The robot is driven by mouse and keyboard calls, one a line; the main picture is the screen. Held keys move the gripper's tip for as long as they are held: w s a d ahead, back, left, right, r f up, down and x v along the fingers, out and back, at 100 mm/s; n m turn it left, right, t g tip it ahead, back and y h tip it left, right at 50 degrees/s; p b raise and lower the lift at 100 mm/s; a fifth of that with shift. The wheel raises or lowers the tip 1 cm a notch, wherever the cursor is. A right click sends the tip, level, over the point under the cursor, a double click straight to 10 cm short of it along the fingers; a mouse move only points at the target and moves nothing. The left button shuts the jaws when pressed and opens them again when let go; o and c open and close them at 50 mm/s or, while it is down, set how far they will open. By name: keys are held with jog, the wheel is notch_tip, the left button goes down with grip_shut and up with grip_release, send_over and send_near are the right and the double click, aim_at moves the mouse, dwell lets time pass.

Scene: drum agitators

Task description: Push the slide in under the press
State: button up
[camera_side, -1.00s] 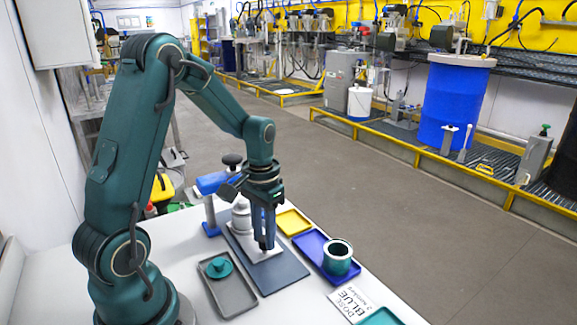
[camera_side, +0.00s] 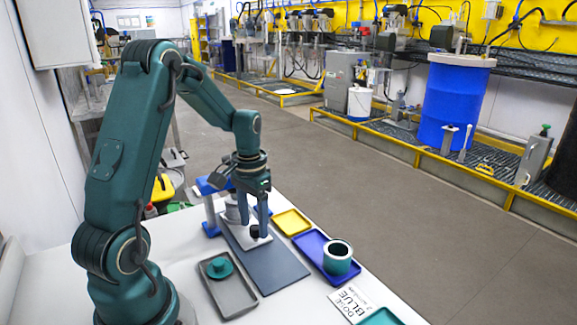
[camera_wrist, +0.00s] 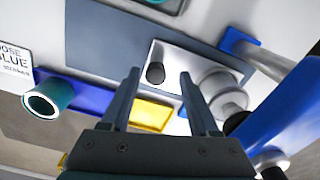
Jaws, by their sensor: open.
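The slide is a pale plate (camera_side: 252,241) with an upright black knob (camera_side: 255,231), lying on a long blue-grey base (camera_side: 270,268). In the wrist view the pale plate (camera_wrist: 188,64) and knob (camera_wrist: 155,73) show clearly. A grey stepped round piece (camera_wrist: 222,95) is at the plate's press end. The blue press (camera_side: 210,186) stands at the base's far end; its head is partly hidden by my gripper. My gripper (camera_wrist: 160,74) is open, fingertips on either side of the knob. I cannot tell whether either finger touches it. It also shows in the side view (camera_side: 256,222).
A grey tray (camera_side: 240,305) with a teal lidded piece (camera_side: 220,267) lies left of the base. A yellow tray (camera_side: 292,222) and a blue tray (camera_side: 312,241) with a teal cup (camera_side: 338,257) lie right. A "DOSE BLUE" card (camera_side: 352,302) is at the front.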

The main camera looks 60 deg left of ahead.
jog(key=shift+r, duration=2.6)
jog(key=d+r+m+t+y, duration=0.1)
jog(key=d+r+m+t, duration=0.2)
jog(key=d+r, duration=0.55)
jog(key=s+d+f+t+h, duration=0.1)
jog(key=s+d+t, duration=0.1)
jog(key=s+d, duration=0.6)
jog(key=shift+s+d+f+t, duration=0.25)
jog(key=shift+s+d+t, duration=0.05)
jog(key=shift+s, duration=0.05)
